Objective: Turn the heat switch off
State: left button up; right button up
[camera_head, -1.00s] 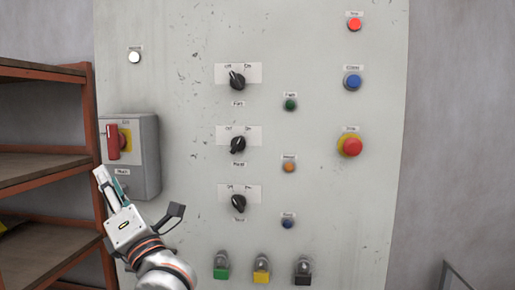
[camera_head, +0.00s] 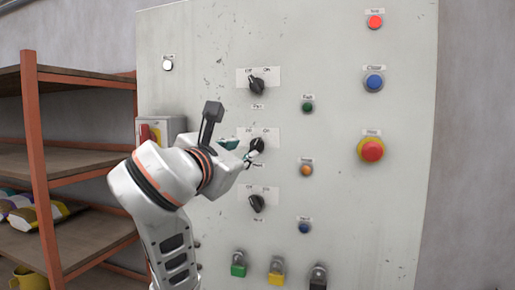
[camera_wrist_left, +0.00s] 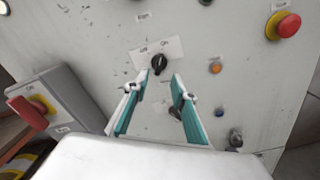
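Three black rotary knobs stand in a column on the grey panel, each on a white OFF/ON plate. The middle knob, the heat switch (camera_head: 257,145), looks tilted toward the ON side; its small label is blurred. It shows upright between the fingers in the left wrist view (camera_wrist_left: 159,64). My left gripper (camera_head: 240,151) is just left of this knob in the head view. Its teal fingers (camera_wrist_left: 160,90) are apart with nothing between them, short of the knob. They partly cover its plate in the head view. My right gripper is out of view.
The upper knob (camera_head: 257,86) and lower knob (camera_head: 257,203) sit close above and below. A red emergency button (camera_head: 371,150) and small buttons are to the right. The main switch box (camera_wrist_left: 50,110) and a shelf (camera_head: 75,165) are at left.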

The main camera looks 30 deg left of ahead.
aim_at(254, 146)
pick_arm(q)
jog(key=p+x, duration=0.6)
jog(key=p, duration=0.1)
jog(key=shift+w+a, duration=0.2)
jog(key=shift+w, duration=0.1)
jog(key=shift+w+a, duration=0.15)
jog(key=shift+w, duration=0.35)
grip_shut()
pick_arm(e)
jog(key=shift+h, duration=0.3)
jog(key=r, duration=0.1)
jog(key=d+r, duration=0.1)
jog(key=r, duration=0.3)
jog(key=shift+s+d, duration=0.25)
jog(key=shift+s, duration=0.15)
